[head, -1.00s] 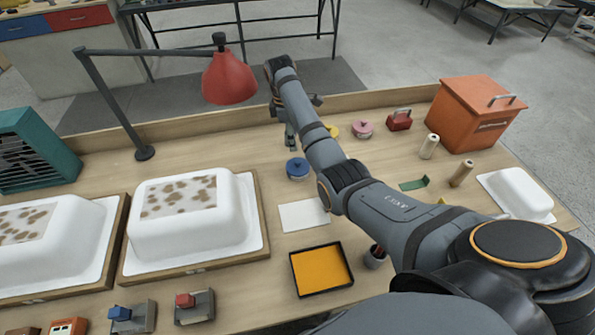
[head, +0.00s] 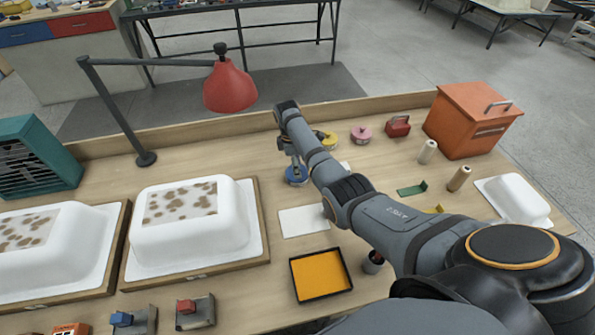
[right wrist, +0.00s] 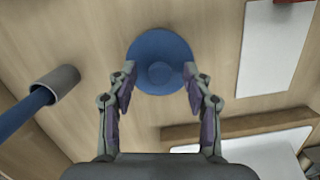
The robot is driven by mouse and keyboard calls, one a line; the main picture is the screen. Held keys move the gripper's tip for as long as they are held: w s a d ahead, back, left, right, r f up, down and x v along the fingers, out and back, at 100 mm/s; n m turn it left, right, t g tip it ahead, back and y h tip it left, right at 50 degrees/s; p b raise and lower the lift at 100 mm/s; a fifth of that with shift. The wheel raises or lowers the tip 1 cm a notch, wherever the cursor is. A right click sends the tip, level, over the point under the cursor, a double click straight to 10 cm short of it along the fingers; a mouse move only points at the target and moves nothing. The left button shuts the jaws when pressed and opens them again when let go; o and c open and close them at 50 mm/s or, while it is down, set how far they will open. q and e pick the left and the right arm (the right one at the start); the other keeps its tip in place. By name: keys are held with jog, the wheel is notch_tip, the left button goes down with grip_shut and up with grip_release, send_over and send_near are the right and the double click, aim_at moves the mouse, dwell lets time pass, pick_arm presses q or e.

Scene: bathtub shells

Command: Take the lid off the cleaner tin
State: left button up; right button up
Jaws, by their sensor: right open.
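A round tin with a blue lid (head: 296,180) stands on the workbench behind a white sheet; no label on it can be read. Its blue lid with a round central knob (right wrist: 160,73) shows from above in the right wrist view. My right gripper (head: 295,172) is over this tin, pointing down, and partly covers it in the head view. In the right wrist view its two fingers (right wrist: 160,82) are apart, one on each side of the lid's near part, with nothing gripped. Contact with the lid cannot be told. My left gripper is not in view.
A yellow tin (head: 326,140) and a pink tin (head: 361,135) stand to the right, behind my right arm. A red lamp (head: 229,86) overhangs the bench at back left. A white tub shell (head: 190,232) lies left; an orange tray (head: 321,274) lies in front.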

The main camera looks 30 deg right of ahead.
jog(key=shift+f, duration=0.3)
grip_shut()
jog(key=shift+r, duration=0.1)
jog(key=shift+r, duration=0.25)
notch_tip(320, 180, up, 2)
jog(key=shift+w+r, duration=0.1)
jog(key=shift+r, duration=0.1)
jog(key=s+a+r+p, duration=0.9)
jog(key=s+r, duration=0.1)
jog(key=shift+s+a, duration=0.2)
jog(key=shift+s, duration=0.1)
